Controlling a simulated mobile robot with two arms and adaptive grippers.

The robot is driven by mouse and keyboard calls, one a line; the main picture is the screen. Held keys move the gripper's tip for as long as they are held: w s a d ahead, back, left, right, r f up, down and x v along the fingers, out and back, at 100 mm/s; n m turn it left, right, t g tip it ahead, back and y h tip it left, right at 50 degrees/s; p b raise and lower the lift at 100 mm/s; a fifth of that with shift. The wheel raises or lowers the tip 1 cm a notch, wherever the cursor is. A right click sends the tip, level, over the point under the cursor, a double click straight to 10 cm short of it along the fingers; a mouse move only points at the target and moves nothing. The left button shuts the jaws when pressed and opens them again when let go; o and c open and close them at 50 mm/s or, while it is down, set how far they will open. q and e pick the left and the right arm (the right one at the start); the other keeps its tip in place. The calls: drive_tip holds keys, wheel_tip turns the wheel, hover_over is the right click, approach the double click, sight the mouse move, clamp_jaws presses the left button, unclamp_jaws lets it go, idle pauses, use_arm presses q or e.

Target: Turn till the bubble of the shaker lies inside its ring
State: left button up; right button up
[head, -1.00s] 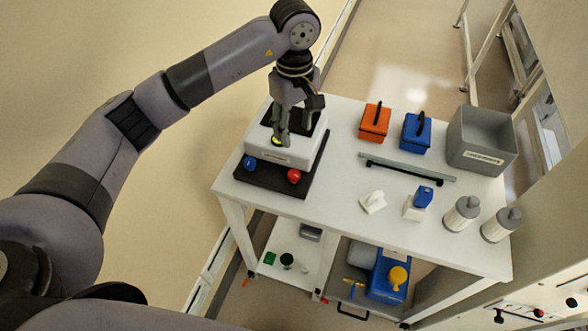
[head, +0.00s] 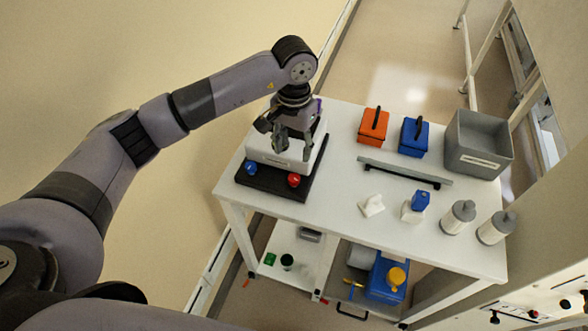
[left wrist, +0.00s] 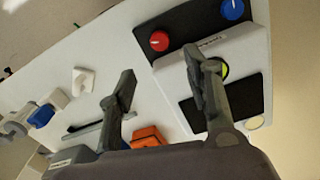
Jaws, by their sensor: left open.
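The shaker (head: 268,158) is a white box on a black base at the left end of the white table, with a blue knob (head: 251,168) and a red knob (head: 294,180) at its front. The left wrist view shows the red knob (left wrist: 159,41) and blue knob (left wrist: 233,9) too. The yellow-green bubble level (left wrist: 225,69) is partly behind one finger there; I cannot tell where its bubble lies. In the head view my gripper hides it. My left gripper (head: 286,148) is open over the shaker top, its fingers apart with nothing held. My right gripper is out of view.
Orange box (head: 372,128), blue box (head: 413,138) and grey bin (head: 478,145) stand right of the shaker. A grey bar (head: 405,173), a white piece (head: 372,205), a blue-topped item (head: 418,206) and two white canisters (head: 458,217) share the table. The front middle is bare.

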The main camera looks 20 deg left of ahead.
sight(294, 177)
use_arm(q)
wheel_tip(294, 177, down, 10)
drive_tip(key=p, duration=0.3)
drive_tip(key=shift+r, duration=0.15)
drive_tip(key=shift+f+p, duration=0.3)
drive_tip(key=shift+f, duration=0.45)
drive_tip(key=shift+c, duration=0.3)
clamp_jaws()
